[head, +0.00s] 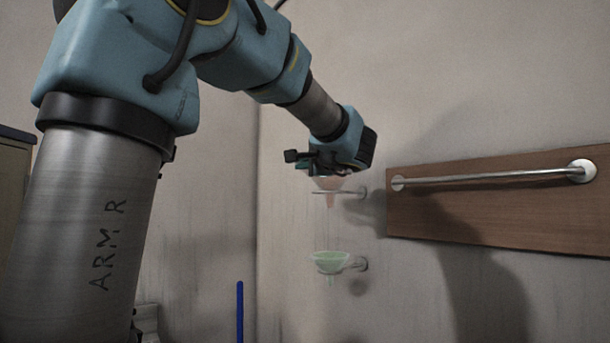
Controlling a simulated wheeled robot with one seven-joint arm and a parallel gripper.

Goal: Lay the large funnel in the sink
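My gripper (322,168) is at the upper funnel, pointing down at its top; its fingers are small and dark here, and I cannot tell whether they are open, shut or touching it. The upper funnel (330,199) is orange-pink, its spout pointing down through a wall-mounted metal ring (350,193). Its rim is partly hidden by the gripper. A pale green funnel (330,261) sits upright in a second wall ring (357,264) below. I cannot tell for certain which funnel is the large one. No sink shows in this view.
A brown wooden board (490,222) with a metal rail (490,179) is fixed to the wall right of the rings. A thin blue upright rod (240,312) stands at lower left of the funnels. The air between the rings and the board is clear.

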